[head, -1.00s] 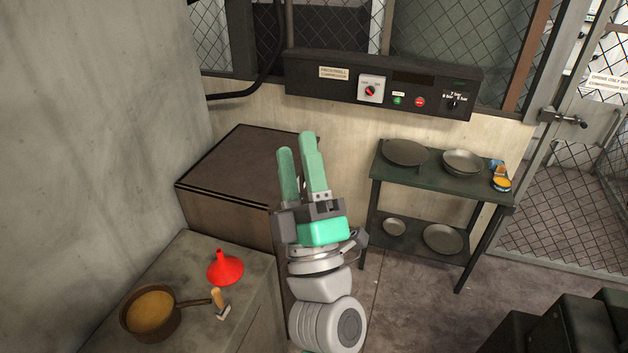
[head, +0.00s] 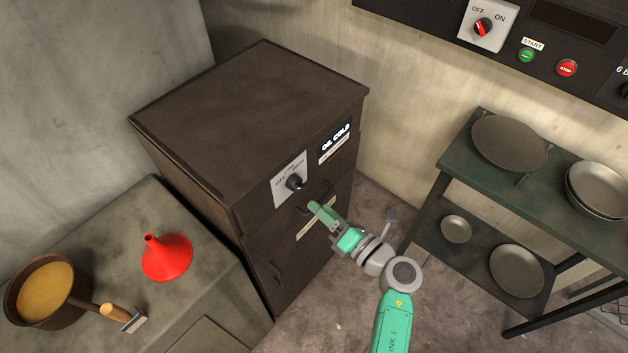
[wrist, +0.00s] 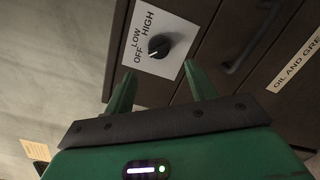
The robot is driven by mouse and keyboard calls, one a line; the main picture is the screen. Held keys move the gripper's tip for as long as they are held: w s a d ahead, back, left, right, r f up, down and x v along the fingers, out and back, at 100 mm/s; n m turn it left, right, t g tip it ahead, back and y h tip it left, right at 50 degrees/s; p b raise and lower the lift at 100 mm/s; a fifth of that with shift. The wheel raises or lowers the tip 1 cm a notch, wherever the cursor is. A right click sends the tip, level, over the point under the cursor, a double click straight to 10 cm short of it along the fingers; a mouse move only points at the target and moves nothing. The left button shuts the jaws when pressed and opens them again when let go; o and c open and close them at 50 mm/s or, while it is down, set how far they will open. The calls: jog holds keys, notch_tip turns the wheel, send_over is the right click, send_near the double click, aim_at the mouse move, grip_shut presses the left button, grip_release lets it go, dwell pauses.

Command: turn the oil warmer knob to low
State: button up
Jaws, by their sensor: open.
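The oil warmer (head: 250,130) is a dark brown cabinet left of centre in the head view. Its black knob (head: 294,182) sits on a white plate (head: 280,184) on the front face. In the wrist view the knob (wrist: 159,46) is near the top centre, with OFF, LOW and HIGH printed to its left and above. Its white mark appears to point toward OFF. My gripper (head: 318,211) is open and empty, just below and right of the knob in the head view. In the wrist view its green fingers (wrist: 160,88) stand apart below the knob, not touching it.
Drawer handles (head: 318,197) lie near my gripper on the warmer's front. A green shelf (head: 455,165) with pans stands at right. A control panel (head: 560,30) is above it.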

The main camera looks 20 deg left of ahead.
aim_at(301, 188)
jog(key=b+x, duration=0.1)
jog(key=x, duration=0.6)
jog(key=shift+r+b, duration=0.15)
jog(key=shift+b, duration=0.25)
jog(key=shift+w+a+r, duration=0.1)
jog(key=shift+w+a, duration=0.1)
jog(key=shift+w, duration=0.1)
jog(key=shift+r, duration=0.1)
jog(key=c, duration=0.9)
